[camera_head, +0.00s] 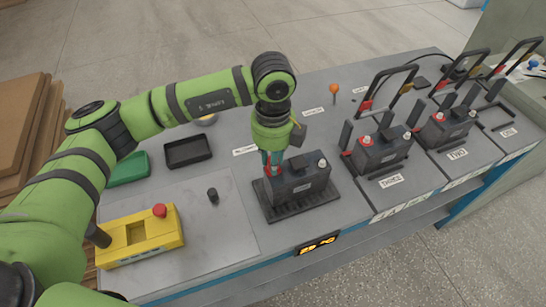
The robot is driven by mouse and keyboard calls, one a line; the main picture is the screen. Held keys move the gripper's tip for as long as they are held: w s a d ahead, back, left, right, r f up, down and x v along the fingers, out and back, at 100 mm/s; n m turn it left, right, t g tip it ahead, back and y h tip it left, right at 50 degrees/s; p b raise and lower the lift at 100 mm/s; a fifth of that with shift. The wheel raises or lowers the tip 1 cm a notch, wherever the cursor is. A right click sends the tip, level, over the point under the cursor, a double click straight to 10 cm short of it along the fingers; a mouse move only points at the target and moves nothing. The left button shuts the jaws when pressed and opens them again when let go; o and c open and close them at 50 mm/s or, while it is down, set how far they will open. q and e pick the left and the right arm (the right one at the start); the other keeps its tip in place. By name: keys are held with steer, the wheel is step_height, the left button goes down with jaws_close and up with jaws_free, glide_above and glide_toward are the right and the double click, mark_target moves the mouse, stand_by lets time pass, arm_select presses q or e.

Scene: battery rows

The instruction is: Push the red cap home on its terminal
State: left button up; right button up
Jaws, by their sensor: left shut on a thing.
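A dark battery (307,182) stands on a black ribbed tray (290,211) near the table's front edge. My left gripper (271,170) points down at the left end of the battery's top and is shut on the red cap (275,171). The cap is mostly hidden by the fingers. The terminal under it is hidden, so I cannot tell how far down the cap sits. A pale terminal (322,163) shows bare at the battery's right end. My right gripper is not in view.
A yellow box with a red button (159,210) and a small black cylinder (213,195) are on the grey mat (228,228). Green (128,169) and black (188,151) trays lie behind. Several batteries with raised handles, such as one labelled THREE (380,150), stand right.

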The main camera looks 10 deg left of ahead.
arm_select(q)
steer(key=shift+f+b, duration=0.35)
steer(key=shift+f, duration=0.15)
stand_by(0.4)
steer(key=o, duration=1.3)
steer(key=shift+r, duration=0.15)
steer(key=shift+r+p, duration=1.95)
steer(key=shift+r, duration=1.45)
